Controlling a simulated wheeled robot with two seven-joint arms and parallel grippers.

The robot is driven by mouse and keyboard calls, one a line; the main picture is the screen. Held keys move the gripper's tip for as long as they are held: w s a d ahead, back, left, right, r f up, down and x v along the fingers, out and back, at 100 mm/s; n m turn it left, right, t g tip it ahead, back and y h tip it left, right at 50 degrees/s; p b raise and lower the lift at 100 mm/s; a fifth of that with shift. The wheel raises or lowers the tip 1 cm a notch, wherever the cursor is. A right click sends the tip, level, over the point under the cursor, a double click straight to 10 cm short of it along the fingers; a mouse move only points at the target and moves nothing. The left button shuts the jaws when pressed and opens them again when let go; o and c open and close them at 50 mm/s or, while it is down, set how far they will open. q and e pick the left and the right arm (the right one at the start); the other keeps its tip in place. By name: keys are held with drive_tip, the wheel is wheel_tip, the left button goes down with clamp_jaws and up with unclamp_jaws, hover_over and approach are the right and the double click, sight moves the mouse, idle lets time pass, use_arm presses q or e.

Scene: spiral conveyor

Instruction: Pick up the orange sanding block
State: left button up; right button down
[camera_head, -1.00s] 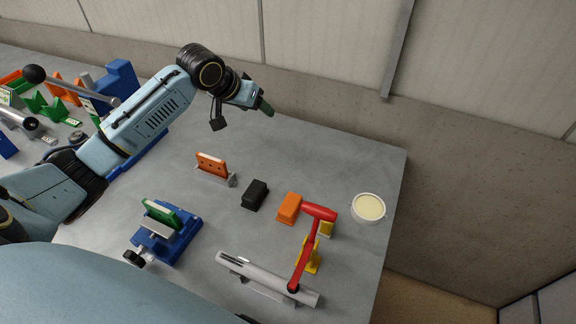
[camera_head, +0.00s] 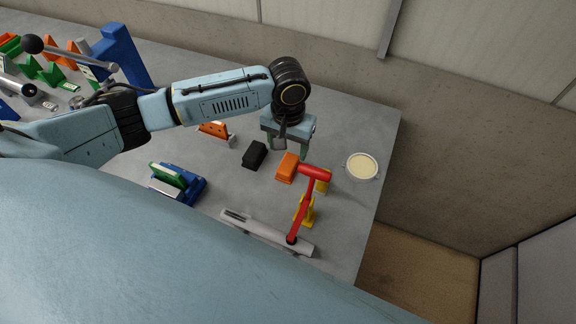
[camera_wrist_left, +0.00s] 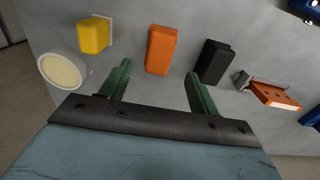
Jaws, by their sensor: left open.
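The orange sanding block (camera_head: 287,167) lies on the grey table, between a black block (camera_head: 255,154) and a red hammer (camera_head: 308,200). My left gripper (camera_head: 288,148) is open and empty, just behind the orange block in the head view. Its green fingers (camera_wrist_left: 158,82) stand wide apart and do not touch the block. My right gripper is not in view.
A yellow block (camera_wrist_left: 94,36) and a round cream-filled dish (camera_head: 361,167) are near the table's right edge. An orange plate in a holder (camera_head: 215,130) stands left of the black block. A blue vise (camera_head: 190,187) and a grey tube (camera_head: 265,232) lie toward the front.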

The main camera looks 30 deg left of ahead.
sight(288, 163)
use_arm(q)
drive_tip(key=shift+f, duration=3)
drive_tip(key=c, duration=1.1)
